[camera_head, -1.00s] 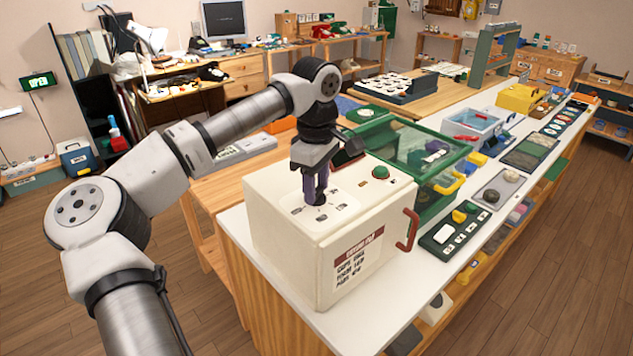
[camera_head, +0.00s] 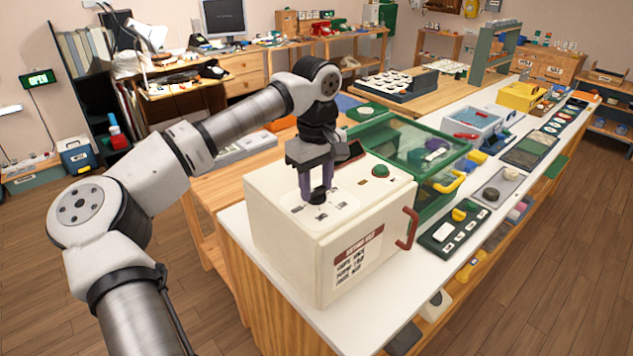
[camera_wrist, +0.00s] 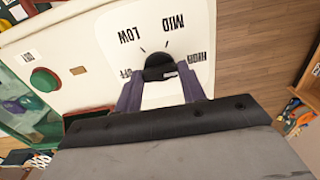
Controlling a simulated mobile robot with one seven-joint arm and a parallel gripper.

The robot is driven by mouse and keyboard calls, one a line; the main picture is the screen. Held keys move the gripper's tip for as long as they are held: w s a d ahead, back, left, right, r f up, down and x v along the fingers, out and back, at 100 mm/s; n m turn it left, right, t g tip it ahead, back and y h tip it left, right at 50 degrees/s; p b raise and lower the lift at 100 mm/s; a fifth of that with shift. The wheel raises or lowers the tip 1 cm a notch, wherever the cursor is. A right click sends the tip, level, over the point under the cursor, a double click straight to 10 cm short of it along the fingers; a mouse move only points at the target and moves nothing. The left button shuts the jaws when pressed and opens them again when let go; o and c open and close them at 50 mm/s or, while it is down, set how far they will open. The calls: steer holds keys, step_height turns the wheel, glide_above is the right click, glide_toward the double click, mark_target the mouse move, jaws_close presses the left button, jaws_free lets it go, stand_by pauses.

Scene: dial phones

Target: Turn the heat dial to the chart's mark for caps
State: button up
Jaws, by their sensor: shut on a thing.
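The heat dial (camera_wrist: 160,66) is a black knob on a pale panel on top of the cream box (camera_head: 290,240). In the wrist view the panel carries the words OFF, LOW, MID and HIGH around the knob. A small white mark shows on the knob's right side; its exact pointing is hard to tell. My gripper (camera_head: 318,196) points down with its purple fingers on either side of the knob, shut on it. The chart (camera_head: 358,262) is a white label with a dark red heading on the box's front; its lines are too small to read surely.
A green button (camera_head: 380,171) sits on the box top, and a red handle (camera_head: 408,230) sticks out from its side. A green clear-lidded case (camera_head: 415,150) stands close behind. Trays line the white counter to the right.

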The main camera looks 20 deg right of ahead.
mark_target(316, 189)
steer(key=o, duration=1)
steer(key=shift+r, duration=0.1)
step_height(316, 189, up, 14)
steer(key=shift+f+b, duration=0.15)
steer(key=shift+b, duration=0.9)
